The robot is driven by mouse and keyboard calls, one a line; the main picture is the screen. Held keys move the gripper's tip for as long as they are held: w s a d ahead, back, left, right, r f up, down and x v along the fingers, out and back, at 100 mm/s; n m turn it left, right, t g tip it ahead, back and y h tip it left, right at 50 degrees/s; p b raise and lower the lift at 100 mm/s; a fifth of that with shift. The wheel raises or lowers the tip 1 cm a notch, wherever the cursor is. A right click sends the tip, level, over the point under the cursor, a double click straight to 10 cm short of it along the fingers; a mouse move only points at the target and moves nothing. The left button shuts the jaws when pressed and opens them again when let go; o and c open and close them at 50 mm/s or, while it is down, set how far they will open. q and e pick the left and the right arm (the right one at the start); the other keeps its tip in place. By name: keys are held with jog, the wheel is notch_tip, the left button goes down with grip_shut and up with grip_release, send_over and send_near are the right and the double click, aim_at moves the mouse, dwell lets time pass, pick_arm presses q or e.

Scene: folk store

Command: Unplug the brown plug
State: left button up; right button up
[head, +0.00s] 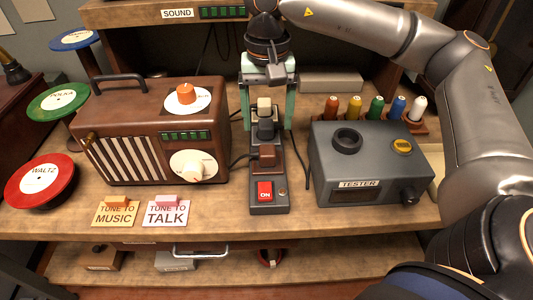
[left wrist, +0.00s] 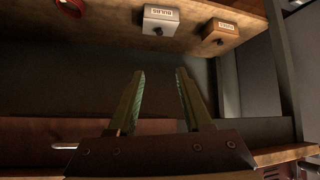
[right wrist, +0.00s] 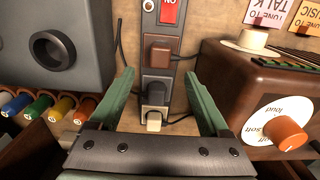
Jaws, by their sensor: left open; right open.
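The brown plug (head: 268,154) sits in the power strip (head: 267,209), just behind the red ON switch (head: 265,191). In the right wrist view the brown plug (right wrist: 160,52) is beyond my fingertips. A black plug (head: 266,128) and a cream plug (head: 264,104) are in the sockets behind it. My right gripper (head: 268,126) is open over the rear of the strip, its fingers on either side. In the right wrist view the right gripper (right wrist: 158,78) has nothing between its fingertips. My left gripper (left wrist: 160,72) shows only in its wrist view, open and empty, by the lower shelf.
A brown radio (head: 155,130) stands left of the strip and a grey tester box (head: 370,160) right of it. Coloured spools (head: 376,108) stand behind the tester. Two signs (head: 140,212) lie in front of the radio. Small drawers (left wrist: 160,20) sit on the lower shelf.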

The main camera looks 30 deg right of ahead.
aim_at(267, 149)
jog(key=shift+f+b, duration=0.45)
jog(key=shift+f, duration=0.25)
notch_tip(267, 149, down, 7)
jog(key=b, duration=0.5)
jog(key=shift+r, duration=0.1)
jog(key=shift+f+b, duration=0.3)
jog(key=shift+b, duration=0.05)
pick_arm(q)
jog(key=shift+w+d+f, duration=0.1)
jog(key=shift+d+f, duration=0.1)
jog(key=shift+f, duration=0.95)
jog(key=shift+w+d+f, duration=0.1)
jog(key=shift+d+f, duration=0.05)
jog(key=shift+f, duration=1)
jog(key=shift+f, duration=0.1)
pick_arm(e)
jog(key=shift+c, duration=0.2)
grip_shut()
